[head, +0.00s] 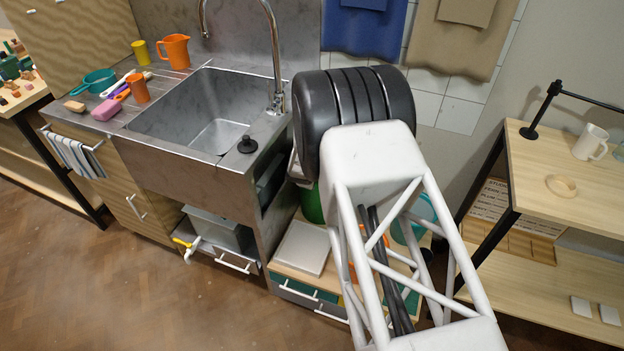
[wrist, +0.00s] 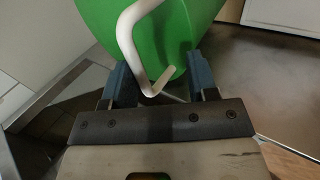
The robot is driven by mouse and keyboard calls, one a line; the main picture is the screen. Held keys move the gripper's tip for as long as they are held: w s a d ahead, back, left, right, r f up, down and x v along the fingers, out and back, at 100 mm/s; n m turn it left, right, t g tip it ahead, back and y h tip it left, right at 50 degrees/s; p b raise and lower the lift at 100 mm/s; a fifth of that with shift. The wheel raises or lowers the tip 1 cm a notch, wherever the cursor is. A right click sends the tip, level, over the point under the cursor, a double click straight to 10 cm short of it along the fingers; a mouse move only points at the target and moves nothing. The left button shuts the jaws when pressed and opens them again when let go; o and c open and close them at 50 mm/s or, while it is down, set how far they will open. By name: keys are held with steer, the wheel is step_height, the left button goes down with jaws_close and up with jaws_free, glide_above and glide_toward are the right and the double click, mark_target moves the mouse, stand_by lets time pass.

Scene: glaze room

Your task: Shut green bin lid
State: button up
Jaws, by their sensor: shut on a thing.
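The green bin shows in the head view only as a small green patch (head: 312,206) beside the sink unit, mostly hidden behind my arm. In the wrist view a rounded green part (wrist: 205,14), which looks like the bin lid, fills the top middle. A white bent bar handle (wrist: 131,45) stands out from it. My gripper (wrist: 163,75) has its two blue-grey fingers on either side of the handle's lower end and is shut on it. The exact contact is hard to see. How far the lid is open cannot be told. My fingers are hidden in the head view.
A low cabinet (head: 302,249) is below, close to my arm. A wooden shelf table (head: 565,190) stands at the right. Open floor (head: 120,290) lies front left.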

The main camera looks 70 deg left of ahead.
steer(key=shift+d, duration=0.2)
stand_by(0.3)
steer(key=v, duration=0.7)
steer(key=shift+r, duration=0.4)
steer(key=shift+s+a, duration=0.1)
stand_by(0.6)
